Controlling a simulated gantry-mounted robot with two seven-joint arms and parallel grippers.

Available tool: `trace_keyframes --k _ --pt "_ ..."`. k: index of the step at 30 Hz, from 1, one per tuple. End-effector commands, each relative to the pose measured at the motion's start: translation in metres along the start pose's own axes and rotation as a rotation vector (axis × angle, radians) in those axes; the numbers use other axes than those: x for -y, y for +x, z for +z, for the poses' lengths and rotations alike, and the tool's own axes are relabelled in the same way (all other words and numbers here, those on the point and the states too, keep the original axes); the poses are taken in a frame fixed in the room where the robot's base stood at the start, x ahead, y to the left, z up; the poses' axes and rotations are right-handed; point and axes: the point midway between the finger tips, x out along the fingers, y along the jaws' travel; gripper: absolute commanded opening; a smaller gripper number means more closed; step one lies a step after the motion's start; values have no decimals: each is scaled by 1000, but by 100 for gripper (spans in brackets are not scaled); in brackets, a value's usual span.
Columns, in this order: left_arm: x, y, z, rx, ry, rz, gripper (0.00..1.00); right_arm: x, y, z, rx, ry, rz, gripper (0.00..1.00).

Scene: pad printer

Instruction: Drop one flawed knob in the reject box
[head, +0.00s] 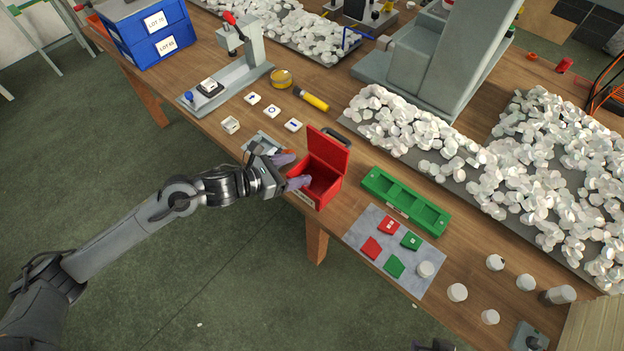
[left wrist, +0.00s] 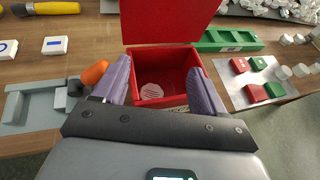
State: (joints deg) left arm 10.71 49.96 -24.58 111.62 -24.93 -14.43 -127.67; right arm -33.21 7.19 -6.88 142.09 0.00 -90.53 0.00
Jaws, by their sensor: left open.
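The red reject box (head: 325,190) stands near the table's front edge with its lid up. My left gripper (head: 299,170) is open and empty at the box, its purple fingers spread at the box's near side. In the left wrist view the fingers (left wrist: 161,72) flank the red box (left wrist: 174,60). A white round knob (left wrist: 151,91) lies inside on the box floor. Several other white knobs (head: 457,292) stand on the table at the right, and one (head: 425,269) sits on the grey mat. A dark part at the bottom edge may be my right gripper (head: 436,346).
A green three-compartment tray (head: 385,180) lies right of the box. Red and green tiles (head: 372,248) lie on the grey mat (head: 352,236). An orange-handled tool and grey fixture (left wrist: 30,108) sit left of the box. Heaps of white parts (head: 420,135) fill the back.

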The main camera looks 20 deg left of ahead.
Motion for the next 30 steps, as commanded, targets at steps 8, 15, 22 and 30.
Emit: trace_keyframes --k 8,15,22,30 --pt "0 -46 -1 -4 1 -1 71 1 -6 -2 -1 5 -4 43" --pt "1 -64 0 -2 0 -2 71 2 -8 -3 -1 8 -7 43" --pt "1 -66 0 1 -1 -2 71 2 -8 -3 -1 8 -7 43" --pt "1 -66 0 0 -1 -2 71 1 -8 -3 -1 6 -5 43"
